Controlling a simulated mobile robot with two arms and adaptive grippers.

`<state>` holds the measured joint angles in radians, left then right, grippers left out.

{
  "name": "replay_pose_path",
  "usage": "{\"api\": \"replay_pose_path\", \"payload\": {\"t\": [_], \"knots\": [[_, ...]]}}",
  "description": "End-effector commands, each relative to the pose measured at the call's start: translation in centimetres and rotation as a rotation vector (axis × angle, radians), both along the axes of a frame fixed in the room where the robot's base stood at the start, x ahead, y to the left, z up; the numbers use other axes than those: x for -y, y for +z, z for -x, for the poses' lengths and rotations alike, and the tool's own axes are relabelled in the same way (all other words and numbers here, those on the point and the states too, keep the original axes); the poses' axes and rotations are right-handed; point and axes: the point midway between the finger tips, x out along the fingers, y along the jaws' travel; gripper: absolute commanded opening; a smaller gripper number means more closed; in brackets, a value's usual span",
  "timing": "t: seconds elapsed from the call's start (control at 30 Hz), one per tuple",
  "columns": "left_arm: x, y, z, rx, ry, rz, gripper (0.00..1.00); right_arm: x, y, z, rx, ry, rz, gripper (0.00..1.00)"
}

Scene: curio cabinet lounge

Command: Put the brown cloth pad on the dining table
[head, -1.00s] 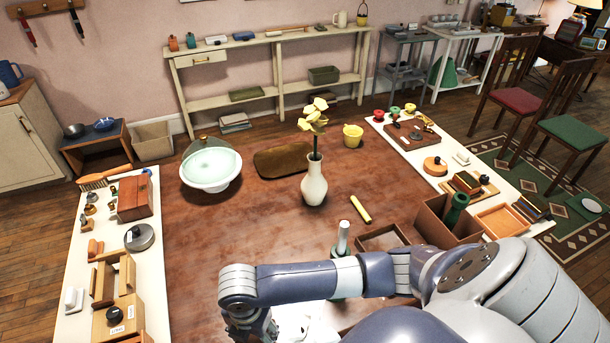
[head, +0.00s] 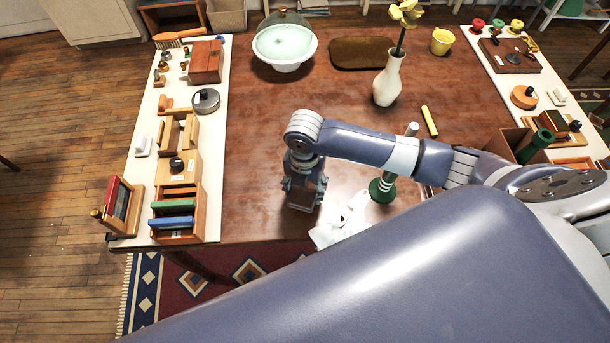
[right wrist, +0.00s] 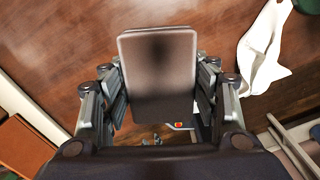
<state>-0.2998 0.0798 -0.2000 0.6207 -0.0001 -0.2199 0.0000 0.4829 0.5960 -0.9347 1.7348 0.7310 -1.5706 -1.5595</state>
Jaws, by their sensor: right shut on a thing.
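The dining table (head: 262,130) is a dark reddish-brown wooden top in the middle of the head view. My right gripper (head: 303,190) points down over its near part. In the right wrist view, the right gripper (right wrist: 158,85) is shut on a brown rounded rectangular pad (right wrist: 158,65), which I take for the brown cloth pad. The pad is between the two fingers, with the table top (right wrist: 80,50) behind it. Whether the pad touches the table I cannot tell. In the head view the pad is mostly hidden by the gripper. My left gripper is not in view.
A crumpled white cloth (head: 340,222) and a green-based holder (head: 382,188) are just right of the gripper. A white vase (head: 387,82), yellow stick (head: 429,121), brown tray (head: 362,53) and glass-domed stand (head: 284,62) stand farther back. Wooden boxes (head: 178,208) line the left. The table's centre-left is clear.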

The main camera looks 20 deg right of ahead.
Motion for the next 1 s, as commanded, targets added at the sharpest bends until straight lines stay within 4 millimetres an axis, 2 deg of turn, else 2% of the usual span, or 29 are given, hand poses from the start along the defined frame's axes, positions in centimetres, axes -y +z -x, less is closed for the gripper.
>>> {"api": "replay_pose_path", "payload": {"t": [0.1,0.4,0.5,0.63,1.0], "knots": [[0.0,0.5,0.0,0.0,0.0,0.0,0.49,0.7,-0.1,-1.9,-0.001,-0.002,-0.002,0.12],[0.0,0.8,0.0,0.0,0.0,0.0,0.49,1.6,-0.4,-4.0,0.0,-0.002,-0.001,0.12],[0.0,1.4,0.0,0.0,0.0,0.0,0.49,1.5,-2.2,-3.6,-0.005,-0.001,0.0,0.12],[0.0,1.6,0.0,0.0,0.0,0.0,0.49,1.4,-3.5,-3.7,-0.002,0.0,-0.003,0.12],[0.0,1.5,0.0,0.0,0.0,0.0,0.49,1.5,-4.1,-3.7,-0.001,0.001,-0.001,0.12]]}}
